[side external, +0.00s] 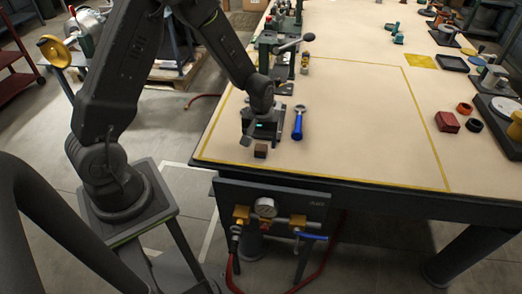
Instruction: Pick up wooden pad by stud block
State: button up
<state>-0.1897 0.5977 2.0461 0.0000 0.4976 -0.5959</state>
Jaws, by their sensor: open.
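A small brown block (261,151), which looks like the wooden pad, lies on the tabletop near the table's front left edge. My gripper (260,138) is open and points down just behind and above this block. Its left finger shows clearly; the right one is hard to make out. I see nothing between the fingers, and I cannot tell whether the gripper touches the block. I cannot tell which thing is the stud block.
A green press-like device with a lever (270,45) stands behind. The middle of the table (365,110) is clear. A gauge panel (270,205) hangs below the front edge.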

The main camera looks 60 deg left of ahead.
aim_at(261, 146)
notch_tip(261, 146, down, 3)
jog(key=shift+f, duration=0.15)
jog(key=shift+w, duration=0.1)
jog(key=c, duration=1)
notch_tip(261, 146, up, 4)
jog(key=shift+r, duration=0.15)
jog(key=s+a+r, duration=0.6)
jog(key=a, duration=0.3)
jog(key=shift+s+a+r, duration=0.3)
jog(key=shift+s+r, duration=0.05)
jog(key=shift+r, duration=0.05)
